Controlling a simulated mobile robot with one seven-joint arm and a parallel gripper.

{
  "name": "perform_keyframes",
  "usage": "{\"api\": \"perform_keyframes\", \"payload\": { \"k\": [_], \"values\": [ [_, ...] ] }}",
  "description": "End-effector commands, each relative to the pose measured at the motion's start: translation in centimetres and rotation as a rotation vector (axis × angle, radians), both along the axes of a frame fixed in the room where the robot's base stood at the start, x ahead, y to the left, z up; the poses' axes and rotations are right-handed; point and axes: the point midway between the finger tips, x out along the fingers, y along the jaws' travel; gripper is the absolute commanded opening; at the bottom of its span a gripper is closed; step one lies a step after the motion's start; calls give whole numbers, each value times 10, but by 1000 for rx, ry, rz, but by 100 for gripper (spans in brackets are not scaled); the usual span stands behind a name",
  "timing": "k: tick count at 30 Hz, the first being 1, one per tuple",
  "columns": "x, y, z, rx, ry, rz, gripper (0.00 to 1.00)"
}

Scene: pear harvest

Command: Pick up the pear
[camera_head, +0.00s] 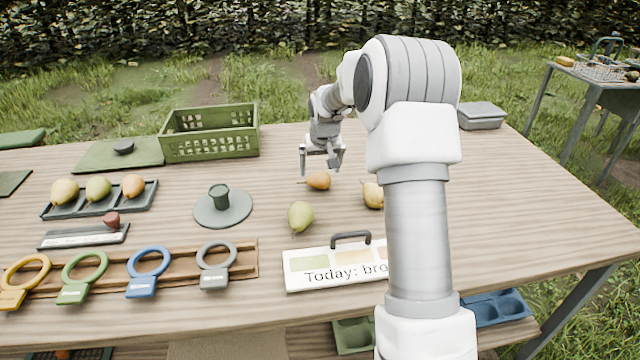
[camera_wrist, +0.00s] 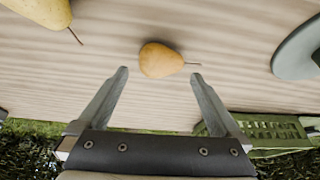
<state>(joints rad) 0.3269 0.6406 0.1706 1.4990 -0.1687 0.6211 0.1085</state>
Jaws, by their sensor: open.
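A small orange-brown pear (camera_head: 319,181) lies on its side on the wooden table, just below my gripper (camera_head: 321,170) in the head view. In the wrist view the same pear (camera_wrist: 160,60) lies ahead of and between my open fingers (camera_wrist: 160,75), apart from them, with its stem to the right. A green pear (camera_head: 300,217) lies nearer the front. A yellow pear (camera_head: 373,195) is partly hidden by my arm; a yellow pear (camera_wrist: 42,10) also shows at the wrist view's upper left. Several pears, one of them green (camera_head: 98,189), sit in a dark tray (camera_head: 147,199).
A green crate (camera_head: 209,155) stands at the back left; it shows in the wrist view (camera_wrist: 275,129). A round grey-green disc (camera_head: 237,212) bears a small green cup (camera_head: 219,196). A sign (camera_head: 310,279) and coloured rings (camera_head: 148,262) line the front. A lidded box (camera_head: 481,119) stands behind right.

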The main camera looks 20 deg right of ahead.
Motion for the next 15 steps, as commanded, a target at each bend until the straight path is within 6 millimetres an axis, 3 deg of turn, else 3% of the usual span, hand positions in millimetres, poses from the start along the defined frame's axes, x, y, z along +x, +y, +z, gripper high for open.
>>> {"api": "perform_keyframes", "payload": {
  "k": [5,15],
  "values": [
    [3,0,-9,0,1,1,100],
    [19,-1,-50,0,0,1,100]
  ]
}}
